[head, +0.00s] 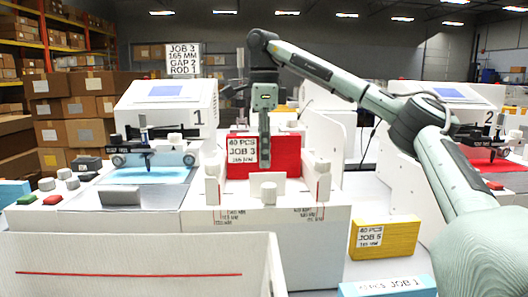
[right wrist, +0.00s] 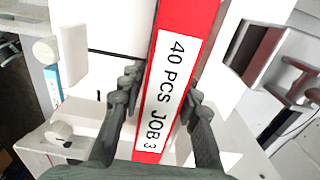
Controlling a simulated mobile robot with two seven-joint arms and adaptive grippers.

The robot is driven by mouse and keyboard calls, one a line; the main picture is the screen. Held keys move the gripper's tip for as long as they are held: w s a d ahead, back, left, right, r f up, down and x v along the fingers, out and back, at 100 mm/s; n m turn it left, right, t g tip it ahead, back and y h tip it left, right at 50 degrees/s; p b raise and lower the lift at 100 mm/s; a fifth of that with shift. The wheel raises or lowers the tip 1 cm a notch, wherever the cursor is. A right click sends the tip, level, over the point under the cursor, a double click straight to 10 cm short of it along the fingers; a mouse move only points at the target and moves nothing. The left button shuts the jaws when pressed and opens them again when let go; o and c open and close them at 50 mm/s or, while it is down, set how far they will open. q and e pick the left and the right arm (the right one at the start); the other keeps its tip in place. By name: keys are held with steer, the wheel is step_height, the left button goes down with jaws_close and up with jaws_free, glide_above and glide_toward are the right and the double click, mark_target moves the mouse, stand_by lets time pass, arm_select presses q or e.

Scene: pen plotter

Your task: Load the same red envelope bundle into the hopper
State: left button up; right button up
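The red envelope bundle (head: 287,155) stands upright at the white hopper (head: 250,240) in the middle of the head view, its white JOB 3 label facing front. In the right wrist view the bundle (right wrist: 188,45) runs between my fingers, with a "40 PCS JOB 3" label along its edge. My right gripper (head: 264,155) points down over the bundle, one finger in front of its face. In the right wrist view my right gripper (right wrist: 160,95) has a finger close against each side of it. The bundle's lower part is hidden behind a small white front plate (head: 264,185). My left gripper is not in view.
Plotter 1 (head: 168,108) stands left of the hopper, with a blue sheet (head: 150,176) on its bed. Plotter 2 (head: 440,95) is at right, partly behind my arm. A yellow JOB 5 bundle (head: 399,238) and a blue JOB 1 bundle (head: 390,286) lie at front right. A white panel (head: 130,255) fills front left.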

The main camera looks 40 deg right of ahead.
steer(key=shift+r, duration=6.15)
